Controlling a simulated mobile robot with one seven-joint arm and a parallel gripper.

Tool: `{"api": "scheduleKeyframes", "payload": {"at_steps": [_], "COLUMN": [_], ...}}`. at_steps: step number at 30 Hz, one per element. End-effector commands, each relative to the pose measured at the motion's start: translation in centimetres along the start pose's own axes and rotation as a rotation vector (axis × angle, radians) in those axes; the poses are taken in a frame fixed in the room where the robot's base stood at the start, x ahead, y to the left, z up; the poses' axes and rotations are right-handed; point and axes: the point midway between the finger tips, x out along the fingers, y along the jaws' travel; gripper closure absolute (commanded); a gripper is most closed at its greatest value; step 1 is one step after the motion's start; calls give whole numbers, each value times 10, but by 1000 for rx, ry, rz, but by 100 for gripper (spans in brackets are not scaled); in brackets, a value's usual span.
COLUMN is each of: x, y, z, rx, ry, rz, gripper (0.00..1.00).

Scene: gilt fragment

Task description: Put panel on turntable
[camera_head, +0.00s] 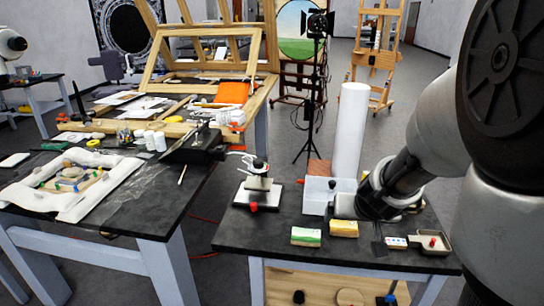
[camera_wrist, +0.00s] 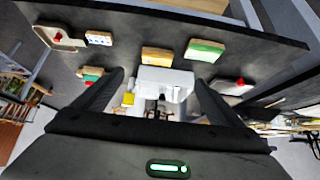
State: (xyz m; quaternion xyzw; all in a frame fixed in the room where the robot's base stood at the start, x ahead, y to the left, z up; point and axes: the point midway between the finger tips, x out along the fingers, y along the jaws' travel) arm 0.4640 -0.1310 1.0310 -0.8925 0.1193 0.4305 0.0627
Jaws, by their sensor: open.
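My gripper (camera_wrist: 160,77) is open, its two dark fingers apart with nothing held between them. In the wrist view, a white tub (camera_wrist: 166,76) shows beyond and between the fingers; it also stands on the right table in the head view (camera_head: 318,194). I cannot tell for sure which thing is the panel. An ornate gilt-coloured piece (camera_head: 75,180) lies among white padding (camera_head: 105,192) on the left table, away from my arm. I cannot make out a turntable for certain; a white square base with a small device (camera_head: 258,190) stands at the right table's left side.
A green-topped block (camera_head: 306,237) and a yellow-topped block (camera_head: 344,228) lie at the right table's front. A small tray with a red item (camera_head: 433,242) is at its right. A tall white roll (camera_head: 350,130) stands behind. A floor gap separates the tables.

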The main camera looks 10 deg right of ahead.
Motion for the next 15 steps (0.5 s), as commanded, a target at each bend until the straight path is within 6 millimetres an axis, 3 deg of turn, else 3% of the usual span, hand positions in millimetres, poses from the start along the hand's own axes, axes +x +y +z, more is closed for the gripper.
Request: {"api": "scheduleKeyframes", "payload": {"at_steps": [5,15], "x": [27,100], "y": [6,7], "z": [4,4], "rx": [3,3], "ry": [1,0], "rz": [18,16], "gripper": [9,9]}}
